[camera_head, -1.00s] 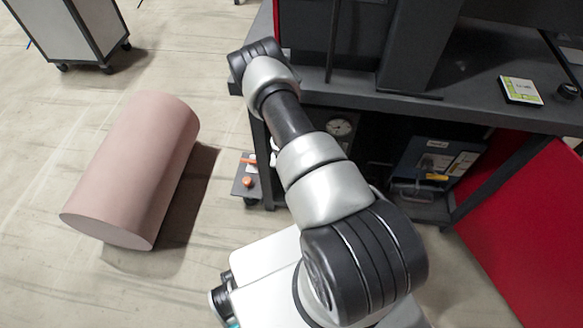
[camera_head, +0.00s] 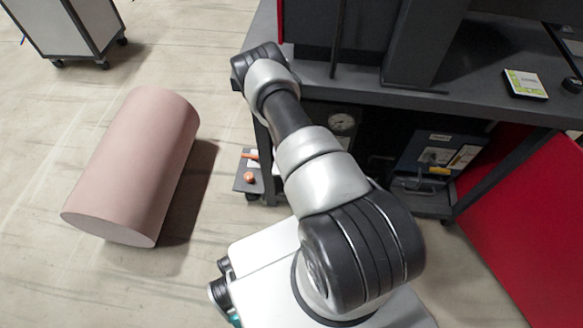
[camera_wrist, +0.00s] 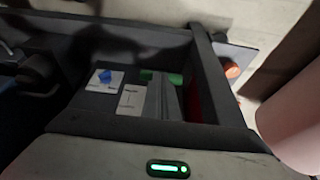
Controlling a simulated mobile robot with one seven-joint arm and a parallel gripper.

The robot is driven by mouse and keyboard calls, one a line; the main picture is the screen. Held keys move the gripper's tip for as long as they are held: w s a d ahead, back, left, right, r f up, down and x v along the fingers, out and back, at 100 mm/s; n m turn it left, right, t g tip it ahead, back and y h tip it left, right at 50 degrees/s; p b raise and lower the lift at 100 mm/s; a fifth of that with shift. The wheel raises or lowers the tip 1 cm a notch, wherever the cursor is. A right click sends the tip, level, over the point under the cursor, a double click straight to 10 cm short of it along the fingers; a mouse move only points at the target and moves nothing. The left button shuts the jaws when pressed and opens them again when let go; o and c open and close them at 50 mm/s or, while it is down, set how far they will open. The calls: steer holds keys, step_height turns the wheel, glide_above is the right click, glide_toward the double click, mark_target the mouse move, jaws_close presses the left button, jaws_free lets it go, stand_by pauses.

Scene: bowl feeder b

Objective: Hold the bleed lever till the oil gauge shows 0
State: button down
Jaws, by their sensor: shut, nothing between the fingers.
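I cannot pick out the bleed lever for sure. In the head view my arm hides the gripper.
An orange knob (camera_head: 249,177) sits on a small grey plate by the bench leg; it also shows in the wrist view (camera_wrist: 232,70). A blue box (camera_head: 432,155) stands under the bench (camera_head: 465,100). A red panel (camera_head: 525,215) is at right. A pink cylinder (camera_head: 135,165) lies on open floor.

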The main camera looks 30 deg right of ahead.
step_height(320, 180, down, 7)
steer(key=s+a, duration=0.1)
steer(key=s, duration=0.1)
steer(key=shift+a+r, duration=0.15)
steer(key=shift+w, duration=0.1)
stand_by(7.2)
